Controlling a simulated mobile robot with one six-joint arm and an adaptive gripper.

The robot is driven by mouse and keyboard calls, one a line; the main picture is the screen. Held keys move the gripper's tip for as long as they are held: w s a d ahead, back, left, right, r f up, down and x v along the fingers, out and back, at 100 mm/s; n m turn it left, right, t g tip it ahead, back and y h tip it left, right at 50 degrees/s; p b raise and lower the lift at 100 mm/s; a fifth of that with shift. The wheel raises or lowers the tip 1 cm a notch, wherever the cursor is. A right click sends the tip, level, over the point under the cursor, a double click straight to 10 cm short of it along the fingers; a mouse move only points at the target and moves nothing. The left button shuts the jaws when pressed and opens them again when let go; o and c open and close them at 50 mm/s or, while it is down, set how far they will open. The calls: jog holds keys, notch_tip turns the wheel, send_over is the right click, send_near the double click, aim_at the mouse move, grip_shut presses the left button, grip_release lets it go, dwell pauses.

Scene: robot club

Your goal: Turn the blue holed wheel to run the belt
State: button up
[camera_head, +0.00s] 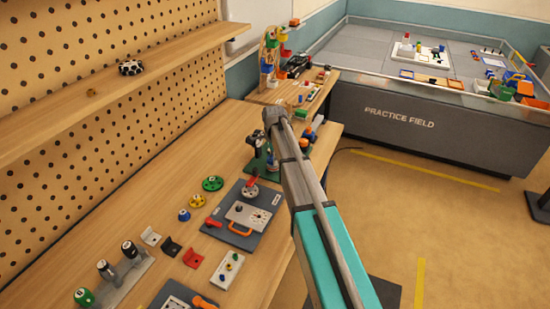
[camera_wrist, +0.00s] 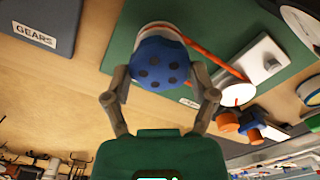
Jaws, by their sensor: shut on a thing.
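The blue holed wheel (camera_wrist: 160,68) shows in the wrist view, a round blue piece with several dark holes. My gripper (camera_wrist: 161,84) has one finger on each side of it and is shut on its rim. An orange-red belt (camera_wrist: 213,61) runs from behind the wheel to a white pulley (camera_wrist: 238,93) at the right. Both are on a green board (camera_wrist: 222,22). In the head view my arm reaches the far part of the bench, where I cannot make out the wheel clearly.
A "GEARS" board (camera_wrist: 37,27) lies at the upper left of the wrist view. An orange and blue piece (camera_wrist: 250,122) is near the pulley. On the bench (camera_head: 150,215), a grey board (camera_head: 230,238), a green disc (camera_head: 212,183) and small parts lie left of my arm.

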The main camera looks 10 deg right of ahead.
aim_at(273, 158)
jog(key=shift+s+d, duration=0.15)
jog(key=o, duration=1)
jog(key=shift+r, duration=0.15)
jog(key=shift+r+p, duration=0.6)
jog(key=shift+p, duration=0.2)
jog(key=r+n+p, duration=0.1)
jog(key=r+p, duration=0.3)
jog(key=r+n+p, duration=0.2)
jog(key=r+p, duration=0.2)
jog(key=r+n+p, duration=0.1)
jog(key=r+p, duration=0.3)
jog(key=shift+a+r+n, duration=0.2)
jog(key=shift+a+n, duration=0.1)
jog(key=shift+n, duration=0.1)
jog(key=shift+f, duration=0.25)
